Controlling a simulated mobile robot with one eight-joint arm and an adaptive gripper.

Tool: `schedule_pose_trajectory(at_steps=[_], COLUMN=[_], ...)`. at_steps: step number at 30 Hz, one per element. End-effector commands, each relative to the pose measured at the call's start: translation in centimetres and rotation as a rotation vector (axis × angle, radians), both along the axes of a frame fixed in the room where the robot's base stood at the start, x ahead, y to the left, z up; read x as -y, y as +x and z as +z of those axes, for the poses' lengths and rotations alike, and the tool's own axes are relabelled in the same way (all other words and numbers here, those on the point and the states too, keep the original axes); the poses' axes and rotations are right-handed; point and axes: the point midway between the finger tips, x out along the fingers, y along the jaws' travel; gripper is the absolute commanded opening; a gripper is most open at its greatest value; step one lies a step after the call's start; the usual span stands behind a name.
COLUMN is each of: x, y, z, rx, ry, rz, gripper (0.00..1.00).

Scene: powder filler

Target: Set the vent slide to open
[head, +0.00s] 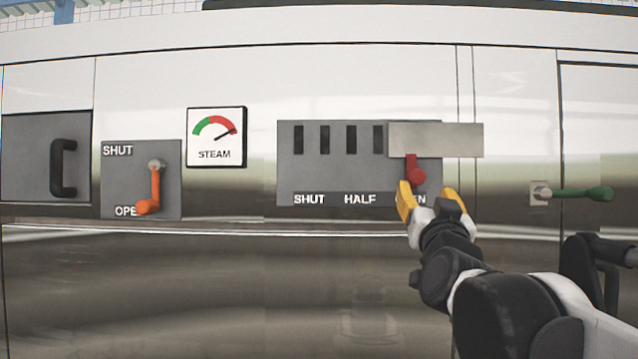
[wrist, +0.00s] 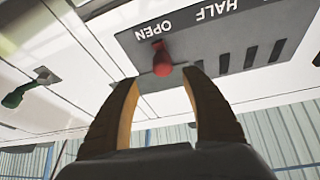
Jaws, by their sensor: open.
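The vent slide is a pale metal plate (head: 436,140) on a dark grey panel (head: 284,168) with dark vertical slots at its left. Its red knob (head: 415,172) hangs below the plate above the OPEN label, whose first letters my gripper hides in the head view. The panel also reads SHUT and HALF. In the wrist view the red knob (wrist: 162,62) is beside the word OPEN. My gripper (head: 432,194) has yellow fingers, spread apart, just below the knob. In the wrist view the open fingertips (wrist: 160,76) lie either side of the knob; I cannot tell whether they touch it.
An orange lever (head: 154,188) on a SHUT/OPEN plate points down at the left, beside a STEAM gauge (head: 216,137). A black handle (head: 62,168) is at the far left. A green lever (head: 580,194) sticks out to the right of my gripper.

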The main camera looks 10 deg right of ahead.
Motion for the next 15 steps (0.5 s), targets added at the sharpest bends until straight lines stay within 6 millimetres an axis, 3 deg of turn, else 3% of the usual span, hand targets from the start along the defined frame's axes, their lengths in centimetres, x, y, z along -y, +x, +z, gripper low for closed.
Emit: schedule_pose_trajectory(at_steps=[6, 15], x=[-0.9, -1.0], y=[-2.2, -2.4], z=[-0.9, -1.0], rx=[0.001, 0.001], ry=[0.0, 0.0], rz=[0.0, 0.0], gripper=[0.55, 0.55])
